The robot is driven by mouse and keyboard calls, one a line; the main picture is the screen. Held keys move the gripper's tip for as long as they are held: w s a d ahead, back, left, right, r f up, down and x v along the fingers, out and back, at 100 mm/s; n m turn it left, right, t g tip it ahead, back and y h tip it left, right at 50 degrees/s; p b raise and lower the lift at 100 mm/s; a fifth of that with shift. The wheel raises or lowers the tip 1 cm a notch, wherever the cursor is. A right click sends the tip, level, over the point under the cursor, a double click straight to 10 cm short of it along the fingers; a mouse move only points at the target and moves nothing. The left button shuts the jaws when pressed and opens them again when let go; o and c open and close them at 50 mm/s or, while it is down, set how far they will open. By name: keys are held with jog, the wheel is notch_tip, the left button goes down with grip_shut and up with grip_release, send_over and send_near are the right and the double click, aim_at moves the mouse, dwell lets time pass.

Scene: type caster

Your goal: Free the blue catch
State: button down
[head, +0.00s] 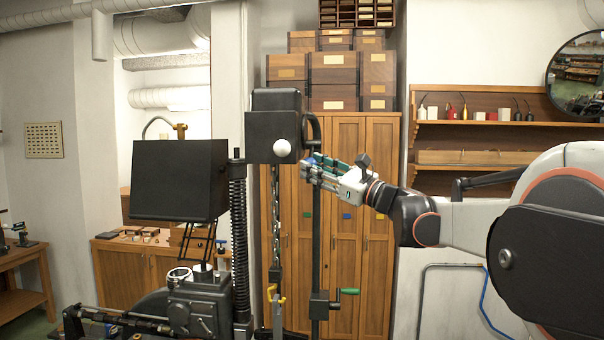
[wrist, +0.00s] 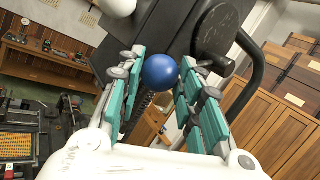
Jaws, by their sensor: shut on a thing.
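The blue catch shows as a round blue knob (wrist: 160,71) in the wrist view, between the fingertips of my gripper (wrist: 157,84). The teal finger pads stand on both sides of it and close on it. In the head view my gripper (head: 312,167) reaches left to the machine's upright, just below the black box-shaped head (head: 276,122). Only a bit of blue shows at the fingertips there, and the fingers hide most of the knob. How the catch is mounted behind the knob is hidden.
A white ball (head: 282,148) sits on the black head. A curved dark bar (head: 316,135) runs close beside my gripper. A chain (head: 274,215) hangs below, and a green-handled crank (head: 347,291) is lower down. Wooden cabinets (head: 345,230) stand behind.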

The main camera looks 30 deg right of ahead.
jog(key=shift+w+d+f+n+y+b, duration=0.15)
jog(key=shift+w+f+n+y+b, duration=0.1)
jog(key=shift+f+n+y+b, duration=0.3)
jog(key=shift+w+d+f+n+y+b, duration=0.15)
jog(key=shift+w+f+n+y+b, duration=0.2)
jog(key=shift+n, duration=0.4)
jog(key=shift+s, duration=0.15)
jog(key=c, duration=1.1)
grip_release()
jog(key=shift+d, duration=0.1)
jog(key=v, duration=1.2)
jog(key=shift+f, duration=0.15)
